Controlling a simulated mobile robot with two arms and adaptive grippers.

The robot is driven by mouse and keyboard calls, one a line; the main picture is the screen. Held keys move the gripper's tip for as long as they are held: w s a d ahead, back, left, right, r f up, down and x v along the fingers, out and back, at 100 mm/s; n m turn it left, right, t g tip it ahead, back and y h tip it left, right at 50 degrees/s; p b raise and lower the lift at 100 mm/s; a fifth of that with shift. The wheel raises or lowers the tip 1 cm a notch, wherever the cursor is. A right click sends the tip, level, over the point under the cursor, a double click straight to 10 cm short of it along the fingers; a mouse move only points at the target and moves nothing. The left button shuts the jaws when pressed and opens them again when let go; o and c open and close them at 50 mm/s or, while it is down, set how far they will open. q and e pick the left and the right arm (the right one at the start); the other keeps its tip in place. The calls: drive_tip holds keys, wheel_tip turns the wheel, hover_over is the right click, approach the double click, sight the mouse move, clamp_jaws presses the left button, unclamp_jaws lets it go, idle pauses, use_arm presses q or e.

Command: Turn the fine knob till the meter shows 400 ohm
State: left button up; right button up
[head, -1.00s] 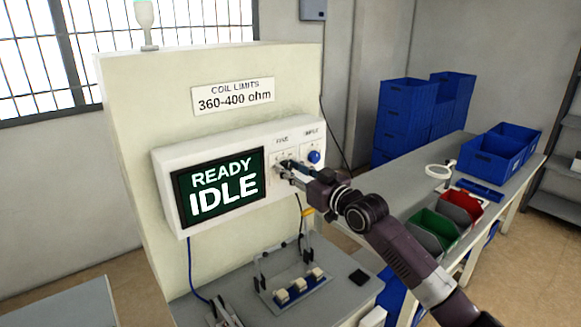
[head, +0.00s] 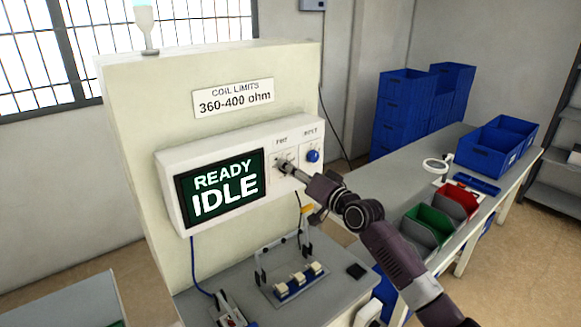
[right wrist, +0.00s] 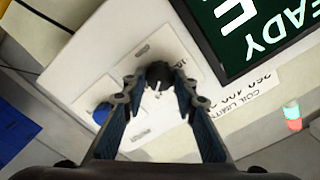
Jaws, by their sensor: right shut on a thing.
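The meter display (head: 222,190) on the white panel reads "READY IDLE"; no ohm value shows on it. Right of the display is the small dark fine knob (head: 280,163), mostly covered by my right gripper in the head view. My right gripper (head: 284,166) reaches it from the lower right. In the right wrist view the black knob (right wrist: 158,76) sits between the fingertips of the right gripper (right wrist: 157,90), which is shut on it. The knob carries a pale pointer mark. My left gripper is not in view.
A blue button or knob (head: 313,156) is close to the right of the fine knob. A sign (head: 234,97) reads "COIL LIMITS 360-400 ohm". Below is a fixture (head: 297,284) with several pale blocks. Red (head: 459,201) and green (head: 429,222) bins stand on the right bench.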

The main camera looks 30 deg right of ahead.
drive_tip(key=shift+r+m, duration=0.1)
drive_tip(key=shift+m, duration=0.2)
drive_tip(key=o, duration=1.2)
drive_tip(key=shift+c, duration=0.2)
drive_tip(key=s+d, duration=0.1)
drive_tip(key=s, duration=1.1)
